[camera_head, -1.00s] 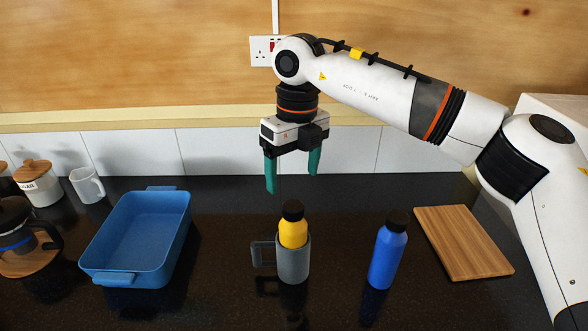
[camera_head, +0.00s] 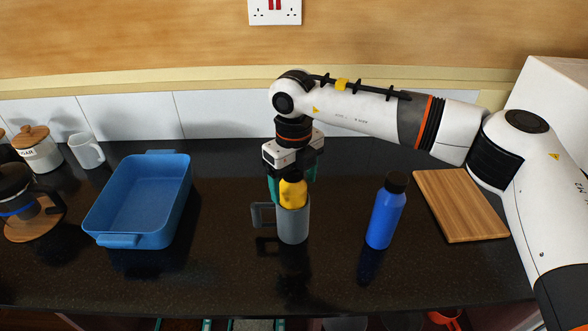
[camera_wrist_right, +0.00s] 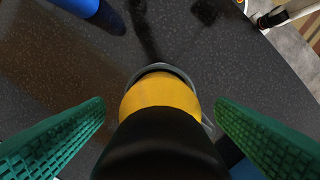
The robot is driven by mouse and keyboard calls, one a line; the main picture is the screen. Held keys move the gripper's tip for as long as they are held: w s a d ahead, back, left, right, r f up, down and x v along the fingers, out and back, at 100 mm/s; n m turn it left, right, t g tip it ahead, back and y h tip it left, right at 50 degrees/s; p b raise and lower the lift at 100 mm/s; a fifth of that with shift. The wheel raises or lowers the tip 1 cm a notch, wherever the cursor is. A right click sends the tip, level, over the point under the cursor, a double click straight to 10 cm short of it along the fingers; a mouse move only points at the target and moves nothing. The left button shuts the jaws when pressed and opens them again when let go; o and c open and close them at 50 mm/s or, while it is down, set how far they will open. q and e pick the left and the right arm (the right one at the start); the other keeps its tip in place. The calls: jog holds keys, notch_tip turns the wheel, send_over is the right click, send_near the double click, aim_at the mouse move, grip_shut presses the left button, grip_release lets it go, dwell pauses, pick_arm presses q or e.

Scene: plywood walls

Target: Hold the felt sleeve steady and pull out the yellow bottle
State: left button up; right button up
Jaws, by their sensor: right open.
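The yellow bottle (camera_head: 293,193) stands upright in the grey felt sleeve (camera_head: 293,224), which has a loop handle on its left side. Its black cap is mostly hidden by my right gripper in the head view. In the right wrist view the bottle's black cap (camera_wrist_right: 162,145) fills the lower middle, with the yellow shoulder (camera_wrist_right: 162,97) and the sleeve's rim (camera_wrist_right: 160,68) beyond it. My right gripper (camera_head: 294,190) points down over the bottle. Its green fingers are open on either side of the cap, with a gap on both sides in the wrist view. My left gripper is not in view.
A blue bottle (camera_head: 386,212) stands to the right of the sleeve, and a wooden board (camera_head: 460,205) lies further right. A blue tray (camera_head: 105,212) is on the left. A white mug (camera_head: 87,150), a sugar jar and a coffee pot stand at the far left.

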jog(key=shift+c, duration=0.2)
jog(key=c, duration=1.2)
jog(key=o, duration=1.2)
jog(key=shift+o, duration=0.2)
jog(key=shift+r, duration=0.1)
jog(key=shift+r, duration=3.9)
